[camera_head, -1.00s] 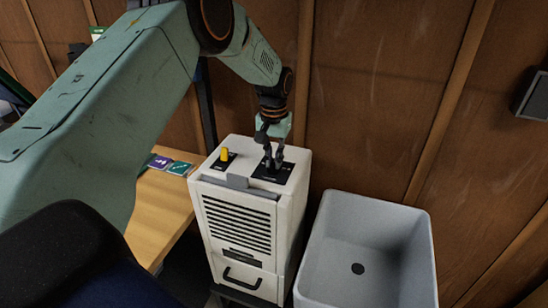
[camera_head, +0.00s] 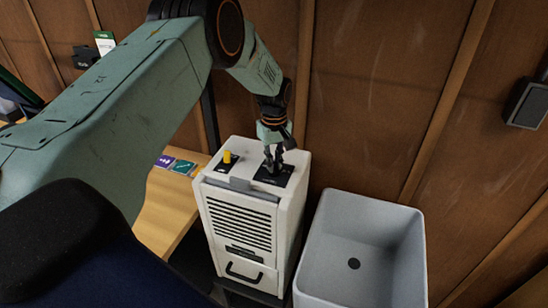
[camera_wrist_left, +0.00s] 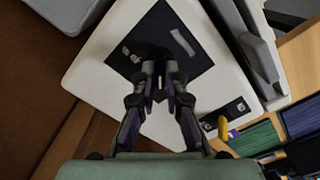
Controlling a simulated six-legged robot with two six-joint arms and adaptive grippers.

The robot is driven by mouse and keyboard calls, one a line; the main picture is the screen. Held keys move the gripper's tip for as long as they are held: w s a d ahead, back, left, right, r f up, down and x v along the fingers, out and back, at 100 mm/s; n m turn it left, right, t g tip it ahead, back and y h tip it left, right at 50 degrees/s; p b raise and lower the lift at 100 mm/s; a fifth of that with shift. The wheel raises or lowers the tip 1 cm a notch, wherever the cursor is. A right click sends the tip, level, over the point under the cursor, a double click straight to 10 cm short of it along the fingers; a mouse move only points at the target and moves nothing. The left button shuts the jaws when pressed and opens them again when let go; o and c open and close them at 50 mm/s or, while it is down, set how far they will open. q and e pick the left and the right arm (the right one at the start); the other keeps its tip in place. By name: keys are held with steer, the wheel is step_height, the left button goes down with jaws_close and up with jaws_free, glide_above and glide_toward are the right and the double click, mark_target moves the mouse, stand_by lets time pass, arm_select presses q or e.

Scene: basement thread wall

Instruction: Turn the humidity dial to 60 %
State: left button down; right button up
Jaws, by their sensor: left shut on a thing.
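A white dehumidifier (camera_head: 241,230) with a slatted front stands upright left of a grey sink. On its top is a black dial plate (camera_head: 285,176), which also shows in the left wrist view (camera_wrist_left: 186,42) with pale markings too small to read. My left gripper (camera_head: 272,168) points down onto this plate. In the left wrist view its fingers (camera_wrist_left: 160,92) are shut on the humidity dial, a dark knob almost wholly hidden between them. The dial's setting cannot be read. My right gripper is not in view.
A yellow switch (camera_head: 227,157) stands on a smaller black plate near the dial. The grey sink (camera_head: 318,235) is close on the right. A wooden bench (camera_head: 160,205) with coloured cards (camera_head: 183,167) is on the left. A wood-panelled wall (camera_head: 365,120) rises behind.

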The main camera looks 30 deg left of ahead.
arm_select(q)
steer(key=shift+r+n+p, duration=0.1)
steer(key=shift+n+p, duration=0.25)
steer(key=shift+n, duration=0.85)
steer(key=c, duration=1.4)
jaws_free()
steer(key=shift+s+d, duration=0.1)
steer(key=shift+d, duration=0.05)
steer(key=shift+r, duration=0.4)
step_height(320, 180, up, 11)
